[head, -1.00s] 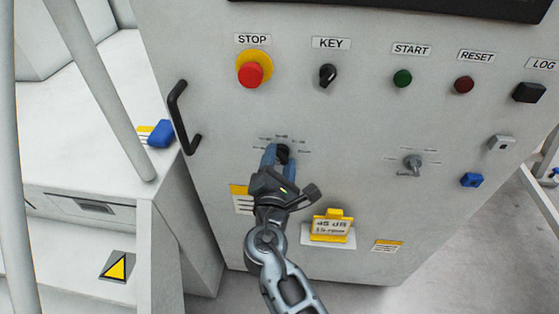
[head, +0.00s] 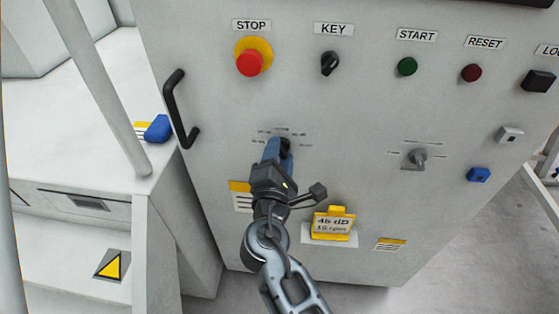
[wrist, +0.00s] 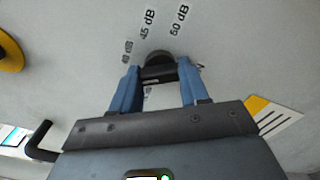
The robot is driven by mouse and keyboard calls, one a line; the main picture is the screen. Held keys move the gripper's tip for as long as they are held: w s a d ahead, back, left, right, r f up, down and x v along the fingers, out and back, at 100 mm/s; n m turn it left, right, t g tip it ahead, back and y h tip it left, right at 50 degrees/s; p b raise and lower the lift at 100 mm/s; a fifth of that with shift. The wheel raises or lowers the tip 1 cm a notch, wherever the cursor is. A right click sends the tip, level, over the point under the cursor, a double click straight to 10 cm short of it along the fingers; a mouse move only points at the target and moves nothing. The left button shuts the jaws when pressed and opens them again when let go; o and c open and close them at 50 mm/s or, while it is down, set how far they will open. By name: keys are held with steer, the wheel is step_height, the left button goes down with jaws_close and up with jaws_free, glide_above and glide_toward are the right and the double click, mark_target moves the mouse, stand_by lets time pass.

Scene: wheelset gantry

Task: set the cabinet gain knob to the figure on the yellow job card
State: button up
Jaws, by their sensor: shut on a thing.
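The black gain knob (head: 286,147) sits on the grey cabinet front with a dial of small labels around it. My gripper (head: 279,150) is shut on it, its blue fingers on either side. In the wrist view the knob (wrist: 158,61) shows between the fingertips, below printed marks reading 45 dB and 60 dB; another mark at their left is blurred. The knob's pointer cannot be made out. The yellow job card (head: 333,224) stands below and right of my gripper; its top line looks like 45 dB, with a smaller rpm line below.
A second, grey knob (head: 417,158) is to the right. Above are the red STOP button (head: 250,62), KEY switch (head: 330,62), green START button (head: 407,66) and red RESET button (head: 471,73). A black handle (head: 177,110) sticks out at the cabinet's left edge.

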steer(key=m+b, duration=0.4)
steer(key=b, duration=0.1)
steer(key=shift+f+m, duration=0.3)
steer(key=shift+f, duration=0.05)
steer(key=m+b, duration=0.3)
steer(key=b, duration=0.1)
steer(key=shift+m, duration=0.4)
steer(key=m+b, duration=0.4)
steer(key=shift+b, duration=0.3)
steer(key=shift+r+m+b, duration=0.2)
steer(key=shift+m+b, duration=1)
steer(key=shift+m, duration=0.2)
steer(key=o, duration=1.1)
steer(key=shift+r, duration=0.1)
steer(key=shift+c, duration=0.2)
steer(key=s, duration=0.7)
steer(key=shift+s, duration=0.4)
